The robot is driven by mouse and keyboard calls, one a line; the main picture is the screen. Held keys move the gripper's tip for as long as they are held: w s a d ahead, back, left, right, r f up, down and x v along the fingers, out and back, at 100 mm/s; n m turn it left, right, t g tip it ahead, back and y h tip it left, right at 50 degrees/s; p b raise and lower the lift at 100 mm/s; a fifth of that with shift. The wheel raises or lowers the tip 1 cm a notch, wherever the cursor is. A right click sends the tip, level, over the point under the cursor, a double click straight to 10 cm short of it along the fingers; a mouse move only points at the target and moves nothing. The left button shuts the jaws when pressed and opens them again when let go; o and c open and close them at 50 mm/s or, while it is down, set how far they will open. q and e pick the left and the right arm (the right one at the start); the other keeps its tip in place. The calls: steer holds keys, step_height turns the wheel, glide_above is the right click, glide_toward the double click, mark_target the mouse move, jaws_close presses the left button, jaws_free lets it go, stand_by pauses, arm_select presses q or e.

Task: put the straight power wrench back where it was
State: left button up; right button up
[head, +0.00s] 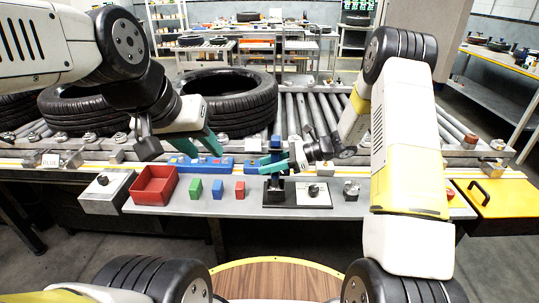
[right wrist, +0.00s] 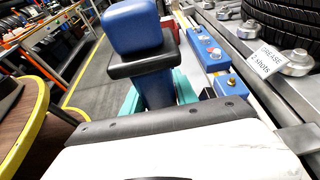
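The straight power wrench (head: 275,152) is blue and black and stands upright at the black stand (head: 275,194) on the front shelf. Whether it rests in the stand or hangs just above it is hard to tell. My right gripper (head: 275,165) reaches in from the right with its teal fingers around the wrench's blue body. In the right wrist view the wrench's blue and black end (right wrist: 143,45) points up to the camera, with teal fingers on both sides. My left gripper (head: 197,144) is open and empty, above the shelf near the tyre.
A red bin (head: 154,185) and green, blue and red blocks (head: 218,189) stand on the shelf left of the stand. Blue boxes (head: 201,165) lie behind. A large tyre (head: 235,105) lies on the roller conveyor (head: 320,112). A yellow panel (head: 490,198) is at right.

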steer(key=o, duration=0.3)
steer(key=shift+r, duration=0.1)
steer(key=v, duration=1.2)
steer(key=s+r+n+h, duration=0.5)
steer(key=s+r+n, duration=0.3)
steer(key=s+r, duration=0.4)
steer(key=s+d+r+n+t+h, duration=0.3)
steer(key=s+n, duration=0.2)
steer(key=s, duration=0.2)
steer(key=s+d+r+n+t+h, duration=0.3)
steer(key=s+n, duration=0.2)
steer(key=s, duration=0.1)
steer(key=shift+s+r+n+h, duration=0.25)
steer(key=shift+s+n+h, duration=0.05)
steer(key=shift+s+h, duration=0.1)
steer(key=shift+a, duration=0.1)
